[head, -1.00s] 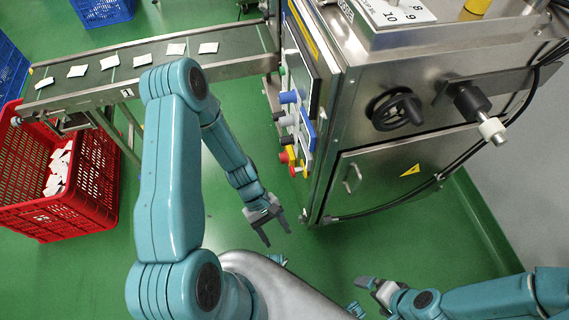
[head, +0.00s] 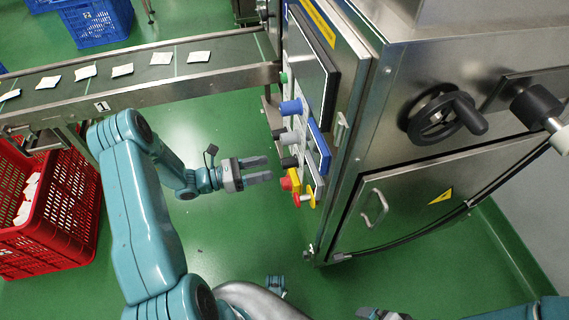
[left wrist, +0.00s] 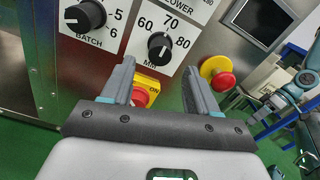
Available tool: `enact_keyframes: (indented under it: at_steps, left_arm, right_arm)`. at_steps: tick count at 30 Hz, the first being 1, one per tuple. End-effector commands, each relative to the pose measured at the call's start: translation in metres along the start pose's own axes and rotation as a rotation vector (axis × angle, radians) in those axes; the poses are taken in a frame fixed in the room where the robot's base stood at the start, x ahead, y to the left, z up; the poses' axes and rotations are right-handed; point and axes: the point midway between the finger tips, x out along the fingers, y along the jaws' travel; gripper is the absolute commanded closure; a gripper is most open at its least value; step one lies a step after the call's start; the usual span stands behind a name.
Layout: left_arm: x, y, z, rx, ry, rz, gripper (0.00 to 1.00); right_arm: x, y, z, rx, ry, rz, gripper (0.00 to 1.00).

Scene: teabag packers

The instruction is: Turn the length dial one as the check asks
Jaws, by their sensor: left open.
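My left gripper (head: 270,168) is open and empty, just left of the panel's lower knobs. My right gripper (head: 369,313) is mostly cut off at the bottom edge.
A red-and-yellow switch (head: 290,181) and a red stop button on a yellow collar (left wrist: 217,72) sit close to my left fingers. A conveyor (head: 130,85) with white teabags runs at the left, above a red crate (head: 60,225). A black handwheel (head: 440,115) juts from the machine.

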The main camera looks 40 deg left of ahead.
Motion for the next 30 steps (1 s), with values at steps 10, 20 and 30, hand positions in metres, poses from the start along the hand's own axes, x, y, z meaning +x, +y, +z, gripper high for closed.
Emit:
enact_keyframes:
  at_steps: [10,20,30]
  left_arm:
    - [0.064,0.001,-0.001,0.001,0.001,-0.003,0.41]
    - [0.072,0.004,0.001,0.001,0.001,0.000,0.41]
    - [0.072,0.003,0.000,0.001,0.001,-0.001,0.97]
  right_arm:
    - [0.011,0.004,0.000,0.000,0.000,0.000,0.00]
    - [0.011,0.004,0.000,0.000,0.000,0.000,0.00]
    - [0.011,0.004,0.000,0.000,0.000,0.000,0.00]
